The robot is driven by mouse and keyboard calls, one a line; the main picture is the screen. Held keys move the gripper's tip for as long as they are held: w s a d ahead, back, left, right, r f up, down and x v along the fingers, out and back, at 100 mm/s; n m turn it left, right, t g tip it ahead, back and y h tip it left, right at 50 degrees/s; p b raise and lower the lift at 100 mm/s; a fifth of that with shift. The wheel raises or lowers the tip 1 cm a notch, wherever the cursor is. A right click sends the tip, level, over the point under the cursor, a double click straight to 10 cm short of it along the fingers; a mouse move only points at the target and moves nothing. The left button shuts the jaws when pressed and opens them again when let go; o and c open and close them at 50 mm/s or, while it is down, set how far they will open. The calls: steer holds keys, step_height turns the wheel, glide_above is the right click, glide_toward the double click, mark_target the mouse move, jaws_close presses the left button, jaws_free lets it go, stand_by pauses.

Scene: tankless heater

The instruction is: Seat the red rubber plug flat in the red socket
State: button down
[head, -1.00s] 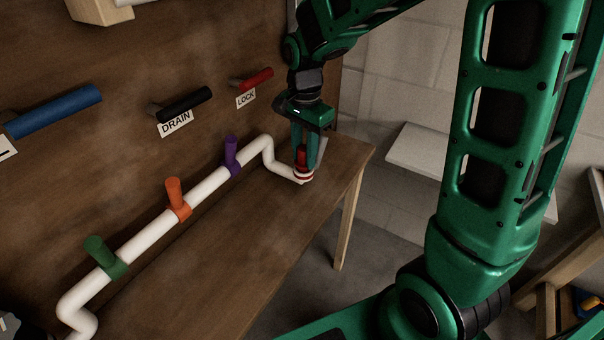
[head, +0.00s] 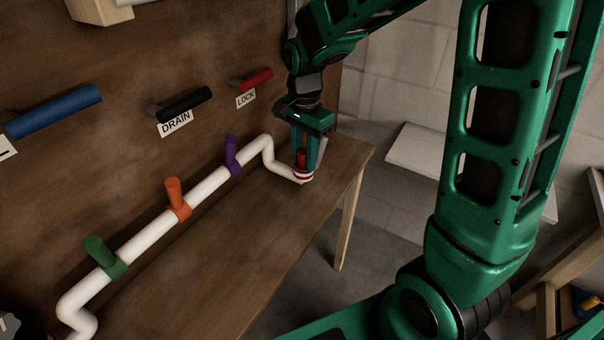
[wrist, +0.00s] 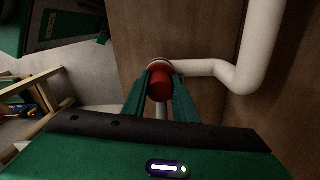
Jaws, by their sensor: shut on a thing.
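The red rubber plug (head: 301,158) stands upright at the red-rimmed socket (head: 304,176) on the end of the white pipe. My gripper (head: 304,166) points down from above and is shut on the plug. In the wrist view the plug (wrist: 160,87) shows between my two fingers, with the socket rim (wrist: 159,63) just beyond it. The plug's lower end is at or inside the socket. I cannot tell whether it sits flat, as the fingers and the plug's body hide the seam.
The white pipe (head: 208,188) runs along the bench with green (head: 106,257), orange (head: 178,199) and purple (head: 231,156) handles. Red (head: 255,79), black (head: 185,104) and blue (head: 53,111) handles stick out of the wooden panel. The bench front (head: 270,240) is clear.

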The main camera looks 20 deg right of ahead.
mark_target(304, 151)
steer(key=c, duration=1.4)
jaws_free()
steer(key=shift+o, duration=0.2)
step_height(304, 151, up, 11)
steer(key=shift+f, duration=0.2)
steer(key=s+d+n, duration=0.3)
steer(key=s+d, duration=0.8)
steer(key=d, duration=0.1)
steer(key=s+d+f+n, duration=0.1)
steer(key=s+d+f, duration=0.1)
steer(key=s, duration=0.5)
steer(key=s+d+f+n, duration=0.2)
steer(key=s+d, duration=0.1)
steer(key=s, duration=0.5)
steer(key=shift+f+n, duration=0.3)
steer(key=shift+f, duration=0.05)
